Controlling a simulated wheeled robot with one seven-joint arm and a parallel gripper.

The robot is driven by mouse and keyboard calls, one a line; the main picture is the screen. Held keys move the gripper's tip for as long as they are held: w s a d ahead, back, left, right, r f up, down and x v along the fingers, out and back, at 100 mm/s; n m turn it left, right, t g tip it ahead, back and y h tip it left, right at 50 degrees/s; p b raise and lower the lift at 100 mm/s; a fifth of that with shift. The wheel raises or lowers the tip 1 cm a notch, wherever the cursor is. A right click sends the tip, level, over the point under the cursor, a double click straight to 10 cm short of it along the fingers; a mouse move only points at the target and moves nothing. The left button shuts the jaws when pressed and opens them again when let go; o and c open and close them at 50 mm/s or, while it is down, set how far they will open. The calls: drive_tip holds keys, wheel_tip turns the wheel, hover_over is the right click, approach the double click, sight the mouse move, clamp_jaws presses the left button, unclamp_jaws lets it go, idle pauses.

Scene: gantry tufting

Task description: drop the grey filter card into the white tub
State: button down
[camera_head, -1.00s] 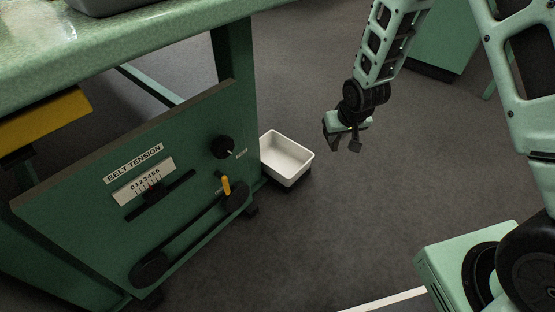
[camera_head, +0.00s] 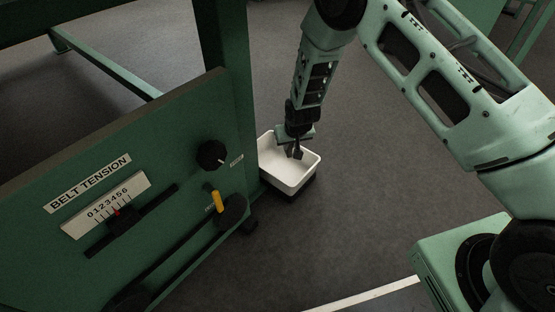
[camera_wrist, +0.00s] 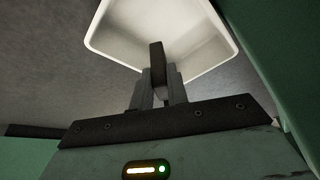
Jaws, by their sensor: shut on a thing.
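The white tub (camera_head: 296,184) stands at the foot of the green machine, to the right of its panel. My gripper (camera_head: 293,150) points down over the tub in the head view. In the wrist view my gripper (camera_wrist: 160,84) is shut on a thin dark grey piece, the grey filter card (camera_wrist: 157,62). The card sticks out beyond the fingertips, seen edge-on against the inside of the tub (camera_wrist: 206,36). The tub looks empty where I see into it. How high the card is above the tub floor is hard to tell.
The green machine panel (camera_head: 150,190) with a belt tension scale (camera_head: 105,205), a black knob (camera_head: 211,154) and a yellow-handled lever (camera_head: 217,200) stands close left of the tub. A green leg (camera_head: 222,60) rises behind it. Grey floor (camera_head: 370,210) to the right is clear.

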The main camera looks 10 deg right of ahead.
sight(289, 154)
drive_tip(key=shift+w+f, duration=0.15)
drive_tip(key=shift+w, duration=0.35)
wheel_tip(289, 154, down, 6)
drive_tip(key=b, duration=0.6)
drive_tip(key=c, duration=1.3)
unclamp_jaws()
drive_tip(key=shift+r, duration=0.25)
